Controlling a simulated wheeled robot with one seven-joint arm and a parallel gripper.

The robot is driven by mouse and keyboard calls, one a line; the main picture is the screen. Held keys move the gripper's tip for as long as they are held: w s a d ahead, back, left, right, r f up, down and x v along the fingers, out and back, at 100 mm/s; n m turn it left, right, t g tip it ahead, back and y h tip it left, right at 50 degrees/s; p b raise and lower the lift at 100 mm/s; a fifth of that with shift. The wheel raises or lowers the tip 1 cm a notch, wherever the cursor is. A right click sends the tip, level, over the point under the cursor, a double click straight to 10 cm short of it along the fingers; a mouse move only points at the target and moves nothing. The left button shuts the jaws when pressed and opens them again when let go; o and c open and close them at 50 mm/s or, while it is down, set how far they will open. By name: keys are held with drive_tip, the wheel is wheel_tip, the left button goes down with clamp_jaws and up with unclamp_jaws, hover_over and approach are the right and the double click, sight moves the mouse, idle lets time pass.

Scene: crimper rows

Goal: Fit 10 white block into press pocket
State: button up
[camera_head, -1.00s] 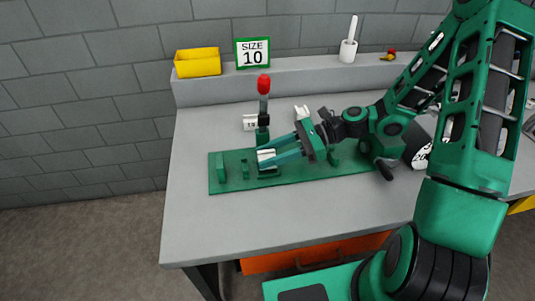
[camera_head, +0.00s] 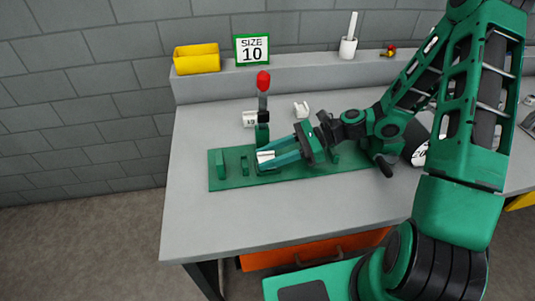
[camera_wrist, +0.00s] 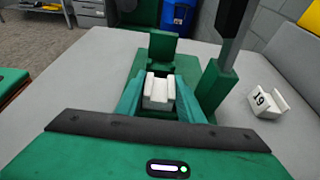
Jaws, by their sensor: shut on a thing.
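A white block (camera_wrist: 158,90) with a notched top is held between the two green fingers of my gripper (camera_wrist: 160,98) in the wrist view. My gripper (camera_head: 266,158) is shut on this block (camera_head: 266,156) over the green press base (camera_head: 215,185) in the head view. The press has an upright post with a red knob (camera_head: 263,81) just behind the block; the post (camera_wrist: 215,83) stands right of it in the wrist view. The pocket is hidden by block and fingers. I cannot tell whether the block is seated in it.
A white block marked 19 (camera_wrist: 268,101) lies beside the press, and another white block (camera_head: 301,110) lies behind my gripper. A SIZE 10 sign (camera_head: 252,51), yellow bin (camera_head: 197,59) and white cup (camera_head: 348,48) stand on the back ledge. The front of the table (camera_head: 230,225) is clear.

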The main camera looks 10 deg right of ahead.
drive_tip(key=shift+f, duration=0.1)
drive_tip(key=o, duration=1.3)
drive_tip(key=shift+c, duration=0.2)
drive_tip(key=v, duration=1)
drive_tip(key=shift+d, duration=0.35)
